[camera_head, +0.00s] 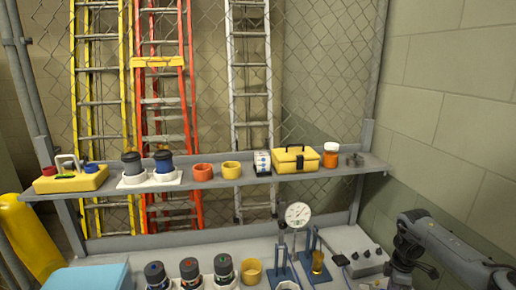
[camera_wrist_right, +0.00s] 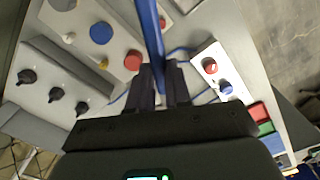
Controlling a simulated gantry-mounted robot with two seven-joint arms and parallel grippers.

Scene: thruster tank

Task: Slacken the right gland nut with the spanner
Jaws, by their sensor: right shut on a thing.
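My right gripper (camera_wrist_right: 160,75) is shut on a long blue bar (camera_wrist_right: 151,35), which looks like the spanner's handle. The bar runs up out of the top of the right wrist view, so its far end is hidden there. In the head view my right arm reaches in from the right, with dark wrist parts (camera_head: 402,262) at the lower right; its fingertips and the spanner cannot be made out there. I cannot pick out the right gland nut in either view. My left gripper is not in view.
On the bench a dial gauge (camera_head: 298,215) stands near blue-based stands, left of a grey box (camera_head: 361,262) with black knobs. Dark bottles (camera_head: 190,270) and a yellow cup (camera_head: 251,271) sit further left. A switch box (camera_wrist_right: 219,74) lies right of my fingers.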

